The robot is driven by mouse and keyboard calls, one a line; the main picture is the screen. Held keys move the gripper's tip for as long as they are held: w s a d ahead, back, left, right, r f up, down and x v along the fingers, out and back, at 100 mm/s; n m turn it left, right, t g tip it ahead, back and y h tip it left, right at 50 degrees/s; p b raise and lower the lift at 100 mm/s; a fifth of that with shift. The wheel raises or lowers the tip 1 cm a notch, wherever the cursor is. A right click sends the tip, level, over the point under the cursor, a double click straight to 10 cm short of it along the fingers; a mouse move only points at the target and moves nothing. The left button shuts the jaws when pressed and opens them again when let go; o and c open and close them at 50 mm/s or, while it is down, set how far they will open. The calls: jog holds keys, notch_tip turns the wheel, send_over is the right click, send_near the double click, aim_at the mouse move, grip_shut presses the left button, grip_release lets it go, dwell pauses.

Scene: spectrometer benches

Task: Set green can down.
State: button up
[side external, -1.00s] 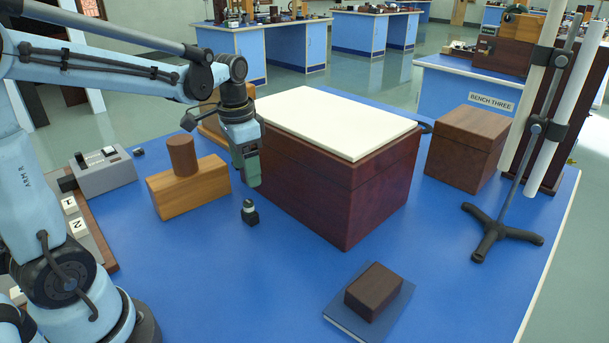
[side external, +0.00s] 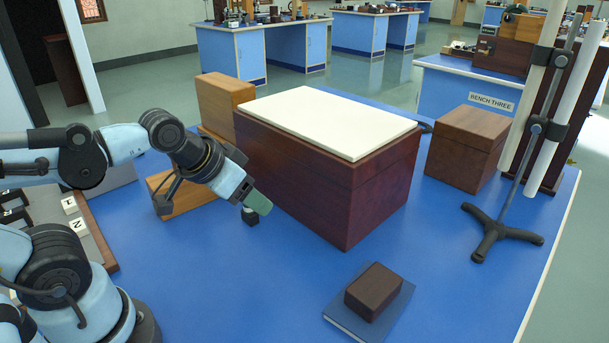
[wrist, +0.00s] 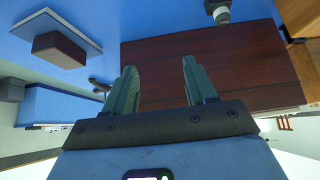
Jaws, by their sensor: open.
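I cannot make out a green can in either view. My gripper (side external: 258,202) is tilted down to the right in front of the dark red box's left end. In the wrist view my gripper (wrist: 159,66) has its two green fingers apart with nothing between them. A small dark object (side external: 250,217) stands on the blue bench by the fingertips, partly covered by them in the side view. In the wrist view it (wrist: 221,13) shows a pale grey-green band and sits at the top edge, beyond the fingers.
The large dark red box (side external: 375,205) with a cream top (side external: 325,122) fills the middle. A light wooden block (side external: 188,206) is partly behind my arm. A brown block (side external: 373,290) lies on a blue book (side external: 345,320). A brown box (side external: 467,150) and stand (side external: 490,235) are right.

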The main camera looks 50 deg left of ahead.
jog(key=m+g+y, duration=0.5)
jog(key=m+y, duration=0.2)
jog(key=m, duration=0.5)
send_near(249, 211)
jog(key=w+d+r, duration=0.1)
jog(key=d+r, duration=0.1)
notch_tip(249, 211, down, 3)
jog(key=w+d+m+g+y, duration=0.1)
jog(key=d+m+g+y, duration=0.1)
jog(key=m+y, duration=0.4)
jog(key=x, duration=1.2)
jog(key=shift+w+f, duration=0.15)
jog(key=shift+d, duration=0.1)
